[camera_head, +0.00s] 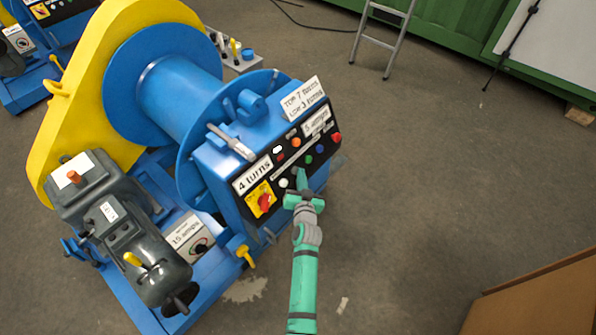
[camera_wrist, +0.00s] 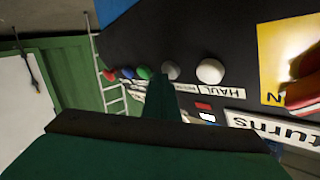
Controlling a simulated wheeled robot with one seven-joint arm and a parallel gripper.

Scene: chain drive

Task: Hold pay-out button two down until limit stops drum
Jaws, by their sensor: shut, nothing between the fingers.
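My gripper (camera_head: 301,178) is shut and empty, its tip at the front of the black control panel (camera_head: 270,176) of the blue machine. In the wrist view the closed fingers (camera_wrist: 163,86) point at a grey button (camera_wrist: 171,70), second in the row beside the white button (camera_wrist: 210,71). The fingertip is right at the grey button's edge; I cannot tell whether it touches or presses it. In the head view the grey button is hidden behind my gripper. The blue drum (camera_head: 180,92) stands behind the panel. A display reads "4 turns" (camera_head: 252,176).
Green (camera_wrist: 143,72), blue (camera_wrist: 127,72) and red (camera_wrist: 110,75) buttons continue the row. A red rotary switch (camera_head: 264,201) on a yellow plate is left of the white button. Open floor lies right of the machine.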

